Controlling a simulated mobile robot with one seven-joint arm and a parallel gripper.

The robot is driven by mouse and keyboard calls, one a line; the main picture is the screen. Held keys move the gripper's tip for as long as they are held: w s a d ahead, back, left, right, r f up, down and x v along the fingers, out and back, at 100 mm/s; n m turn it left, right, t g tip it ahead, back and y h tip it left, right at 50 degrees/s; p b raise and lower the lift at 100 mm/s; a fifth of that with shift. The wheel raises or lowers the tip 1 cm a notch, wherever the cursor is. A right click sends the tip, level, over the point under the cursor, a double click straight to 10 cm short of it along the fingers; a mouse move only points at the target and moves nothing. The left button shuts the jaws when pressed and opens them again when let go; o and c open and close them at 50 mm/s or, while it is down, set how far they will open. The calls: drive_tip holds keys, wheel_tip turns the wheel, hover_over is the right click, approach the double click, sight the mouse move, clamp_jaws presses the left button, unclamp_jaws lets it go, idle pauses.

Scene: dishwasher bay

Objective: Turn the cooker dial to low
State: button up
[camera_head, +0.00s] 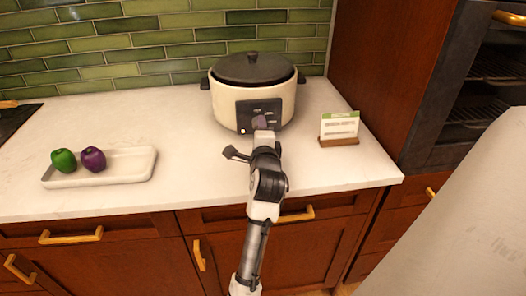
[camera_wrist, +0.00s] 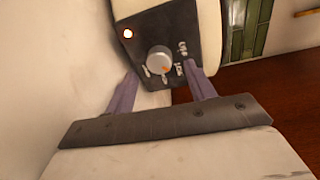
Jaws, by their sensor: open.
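The cooker (camera_head: 228,104) is a cream pot with a dark lid and a black control panel, standing on the counter against the tiled wall. Its dial (camera_wrist: 158,60) is a round silver knob with an orange mark, on the black panel in the wrist view. Small white labels surround the dial; I cannot read them clearly. My gripper (camera_head: 261,122) is in front of the panel and hides part of it in the head view. In the wrist view its two purple fingers (camera_wrist: 161,85) are apart, with the dial between and beyond their tips. I cannot tell whether they touch the panel.
A small sign (camera_head: 339,126) on a wooden base stands right of the cooker. A white tray (camera_head: 125,170) with a green and a purple vegetable lies at left. The counter (camera_head: 185,130) between tray and cooker is clear. A tall wooden cabinet (camera_head: 385,65) stands at right.

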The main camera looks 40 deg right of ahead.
drive_tip(key=b+v, duration=0.2)
drive_tip(key=v, duration=0.8)
drive_tip(key=shift+s, duration=0.15)
